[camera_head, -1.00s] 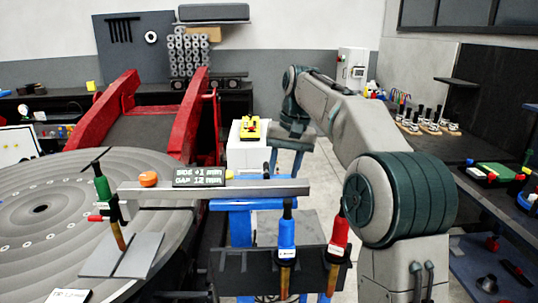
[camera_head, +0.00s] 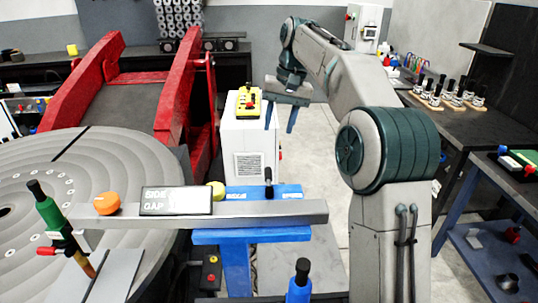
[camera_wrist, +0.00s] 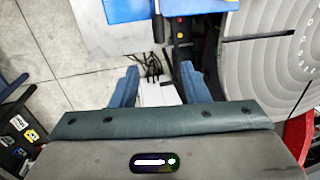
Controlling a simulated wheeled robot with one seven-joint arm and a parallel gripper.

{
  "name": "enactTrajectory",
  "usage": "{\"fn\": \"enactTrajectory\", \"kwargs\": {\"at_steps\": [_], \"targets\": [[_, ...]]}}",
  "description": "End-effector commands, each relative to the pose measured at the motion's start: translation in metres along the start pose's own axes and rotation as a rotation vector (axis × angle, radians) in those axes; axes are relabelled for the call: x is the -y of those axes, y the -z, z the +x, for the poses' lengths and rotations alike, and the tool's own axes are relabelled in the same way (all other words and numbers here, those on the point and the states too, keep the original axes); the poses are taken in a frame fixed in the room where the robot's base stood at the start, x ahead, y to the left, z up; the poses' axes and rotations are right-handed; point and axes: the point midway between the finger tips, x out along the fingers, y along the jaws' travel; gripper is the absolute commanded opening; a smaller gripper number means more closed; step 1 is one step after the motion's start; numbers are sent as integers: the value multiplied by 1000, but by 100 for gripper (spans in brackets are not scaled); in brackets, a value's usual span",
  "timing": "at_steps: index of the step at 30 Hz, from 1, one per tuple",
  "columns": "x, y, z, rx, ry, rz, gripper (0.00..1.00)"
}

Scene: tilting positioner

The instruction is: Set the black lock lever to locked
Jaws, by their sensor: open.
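A small black lever (camera_head: 268,182) stands upright at the far side of the grey beam (camera_head: 265,212), by the blue stand (camera_head: 236,250). I take it for the lock lever; its markings are too small to read. My gripper (camera_head: 281,118) is open and empty, pointing down, above and beyond the lever in the head view, and apart from it. In the wrist view my gripper (camera_wrist: 158,92) shows its two blue fingers spread, with floor and cables below between them.
An orange knob (camera_head: 107,203), a display sign (camera_head: 176,201) and a yellow knob (camera_head: 216,190) are along the beam. A green-handled tool (camera_head: 52,215) stands at its left end, a blue-handled one (camera_head: 300,281) in front. A white cabinet (camera_head: 249,145) stands behind. The round table (camera_head: 120,165) is left.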

Motion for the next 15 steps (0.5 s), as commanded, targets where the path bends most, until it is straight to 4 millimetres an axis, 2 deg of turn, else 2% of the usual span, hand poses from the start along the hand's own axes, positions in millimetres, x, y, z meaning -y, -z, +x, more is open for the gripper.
{"fn": "enactTrajectory", "kwargs": {"at_steps": [5,15], "targets": [[-3,2,14,1,0,5,41],[-4,5,78,7,-1,7,41]]}}
